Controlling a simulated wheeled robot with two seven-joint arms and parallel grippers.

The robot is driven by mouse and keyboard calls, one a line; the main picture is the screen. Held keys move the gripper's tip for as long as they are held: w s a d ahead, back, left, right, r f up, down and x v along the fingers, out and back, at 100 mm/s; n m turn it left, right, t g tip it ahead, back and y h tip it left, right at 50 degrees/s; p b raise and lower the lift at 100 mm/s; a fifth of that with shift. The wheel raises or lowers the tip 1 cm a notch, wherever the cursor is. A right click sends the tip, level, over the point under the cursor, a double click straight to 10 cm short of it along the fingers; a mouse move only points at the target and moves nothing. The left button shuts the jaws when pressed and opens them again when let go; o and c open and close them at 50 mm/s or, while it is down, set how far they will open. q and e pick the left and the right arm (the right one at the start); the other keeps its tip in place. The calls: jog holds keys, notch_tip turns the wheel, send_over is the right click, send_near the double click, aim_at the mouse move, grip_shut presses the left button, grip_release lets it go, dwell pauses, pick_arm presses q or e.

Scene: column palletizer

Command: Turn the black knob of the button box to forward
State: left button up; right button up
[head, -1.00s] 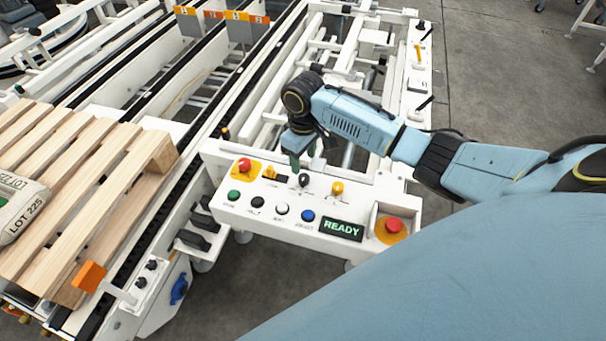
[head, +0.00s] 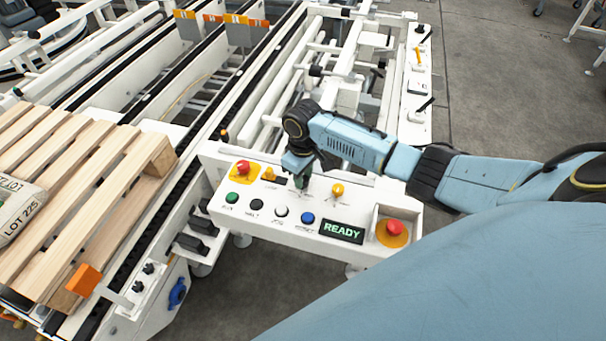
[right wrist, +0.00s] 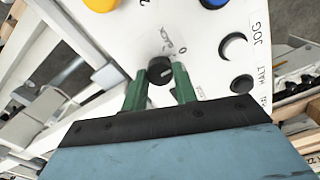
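The white button box (head: 285,235) stands in the middle of the head view, with a lit READY display (head: 342,231). Its black knob (right wrist: 160,71) shows in the right wrist view, with a pale line on its face and small lettering beside it, too blurred to read surely. My right gripper (head: 302,184) points down at the box and hides the knob in the head view. In the right wrist view its two green fingers (right wrist: 161,78) stand on either side of the knob, with slight gaps seeming to remain. My left gripper is not in view.
A red button on yellow (head: 243,167), a yellow knob (head: 337,190) and a row of coloured buttons (head: 281,211) surround the gripper. A red emergency button (head: 394,228) is at the box's right end. A wooden pallet (head: 105,190) lies left on the conveyor.

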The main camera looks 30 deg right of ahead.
jog(key=shift+c, duration=1.4)
jog(key=m+p, duration=0.3)
jog(key=p, duration=0.2)
jog(key=shift+r+m+p, duration=0.3)
jog(key=shift+m+p, duration=0.05)
jog(key=shift+m, duration=0.05)
jog(key=shift+f+m+p, duration=0.1)
jog(key=shift+m+p, duration=0.95)
jog(key=shift+m, duration=0.15)
jog(key=shift+f+m+p, duration=0.1)
jog(key=shift+m+p, duration=0.75)
jog(key=shift+m, duration=0.45)
jog(key=shift+w, duration=0.1)
jog(key=o, duration=1)
jog(key=shift+c, duration=0.2)
